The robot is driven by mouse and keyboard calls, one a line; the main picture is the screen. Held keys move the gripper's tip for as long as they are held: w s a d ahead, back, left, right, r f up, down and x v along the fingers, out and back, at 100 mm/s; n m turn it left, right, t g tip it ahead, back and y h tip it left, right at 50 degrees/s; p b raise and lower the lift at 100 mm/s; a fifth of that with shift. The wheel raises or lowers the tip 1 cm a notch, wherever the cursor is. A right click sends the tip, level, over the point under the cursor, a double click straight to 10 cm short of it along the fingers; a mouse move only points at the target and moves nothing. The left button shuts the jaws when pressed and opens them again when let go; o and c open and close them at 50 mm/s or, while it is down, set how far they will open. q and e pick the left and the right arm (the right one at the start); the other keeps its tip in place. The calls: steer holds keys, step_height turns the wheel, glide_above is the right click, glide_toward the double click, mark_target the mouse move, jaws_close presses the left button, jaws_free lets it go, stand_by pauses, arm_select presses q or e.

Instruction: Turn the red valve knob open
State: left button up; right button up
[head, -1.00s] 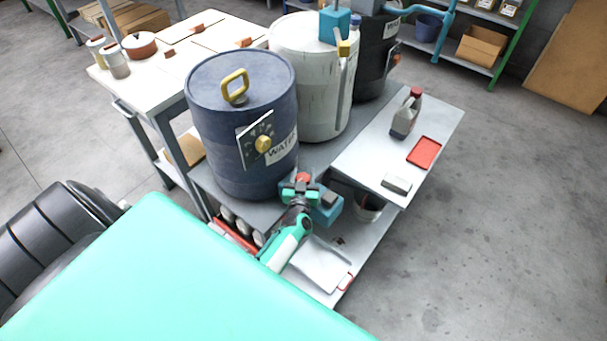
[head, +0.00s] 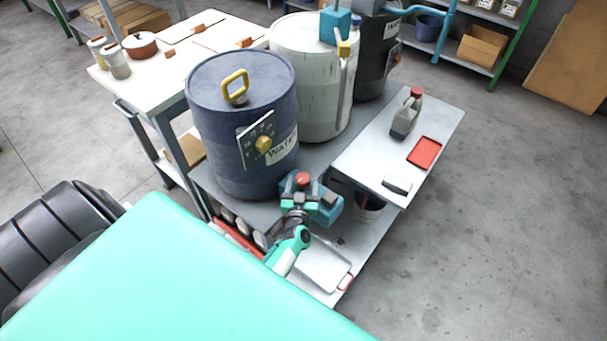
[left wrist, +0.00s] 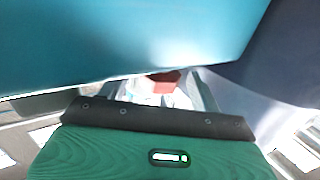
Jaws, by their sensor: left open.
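The red valve knob (head: 302,179) shows at the tip of my left gripper (head: 300,191), in front of the blue drum labelled WATER (head: 232,160). A teal block (head: 328,208) sits right beside the gripper. My left gripper is open, its fingers close around or just short of the knob; I cannot tell if they touch it. In the left wrist view a red piece, likely the knob (left wrist: 164,82), shows between the fingers, partly hidden by the gripper's dark edge. A large teal surface (left wrist: 120,40) fills the top of that view. My right gripper is not in view.
A white drum (head: 312,85) stands behind the blue one. A side shelf (head: 440,120) holds a grey jug (head: 406,115) and a red tray (head: 424,152). A lower shelf with a white tray (head: 322,265) lies below the gripper. The floor at right is clear.

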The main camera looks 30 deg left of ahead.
arm_select(q)
steer(key=v, duration=1)
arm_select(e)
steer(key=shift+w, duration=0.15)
